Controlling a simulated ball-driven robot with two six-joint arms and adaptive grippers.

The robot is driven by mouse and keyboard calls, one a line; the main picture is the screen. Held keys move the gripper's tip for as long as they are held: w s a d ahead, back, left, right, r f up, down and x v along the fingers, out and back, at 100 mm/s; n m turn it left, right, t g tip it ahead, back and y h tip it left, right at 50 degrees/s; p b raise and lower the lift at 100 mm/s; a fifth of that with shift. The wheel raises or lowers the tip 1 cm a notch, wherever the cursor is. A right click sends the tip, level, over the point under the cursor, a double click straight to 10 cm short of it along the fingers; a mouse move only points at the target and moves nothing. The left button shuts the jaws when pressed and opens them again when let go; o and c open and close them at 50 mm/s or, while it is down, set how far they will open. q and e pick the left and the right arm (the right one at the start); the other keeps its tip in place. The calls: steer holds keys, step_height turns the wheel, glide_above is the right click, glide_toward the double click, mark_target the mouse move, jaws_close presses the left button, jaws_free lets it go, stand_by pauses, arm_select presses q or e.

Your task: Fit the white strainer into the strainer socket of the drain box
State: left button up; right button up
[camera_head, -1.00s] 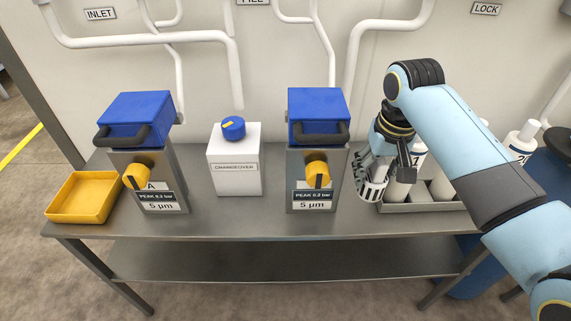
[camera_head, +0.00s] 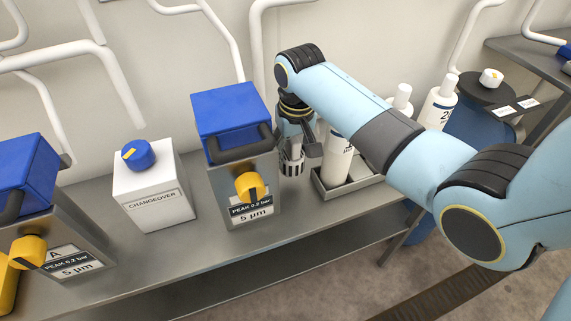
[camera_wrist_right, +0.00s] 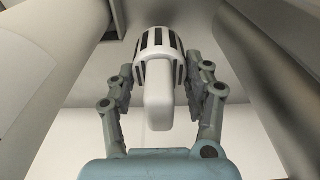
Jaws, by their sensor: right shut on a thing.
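In the right wrist view the strainer (camera_wrist_right: 160,45) shows dark slots and a pale handle (camera_wrist_right: 158,98). The fingers of my right gripper (camera_wrist_right: 160,88) are on both sides of it, shut on it. In the head view the strainer is above or in front of the table's back part; I cannot tell whether it touches anything. I cannot pick out the drain box or its socket in either view. My left gripper is not in view.
Two blue-topped filter housings (camera_head: 240,115) with yellow knobs and a white changeover box (camera_head: 150,192) stand on the steel table (camera_head: 200,245). A grey tray (camera_head: 350,186) with white bottles is right of the strainer. A dark-topped blue drum (camera_head: 478,92) stands farther right.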

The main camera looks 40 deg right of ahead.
mark_target(292, 165)
step_height(292, 165, down, 5)
steer(key=shift+r+b, duration=0.2)
steer(key=shift+b, duration=0.2)
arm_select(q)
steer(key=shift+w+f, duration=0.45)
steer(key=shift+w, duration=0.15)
arm_select(e)
steer(key=o, duration=1.2)
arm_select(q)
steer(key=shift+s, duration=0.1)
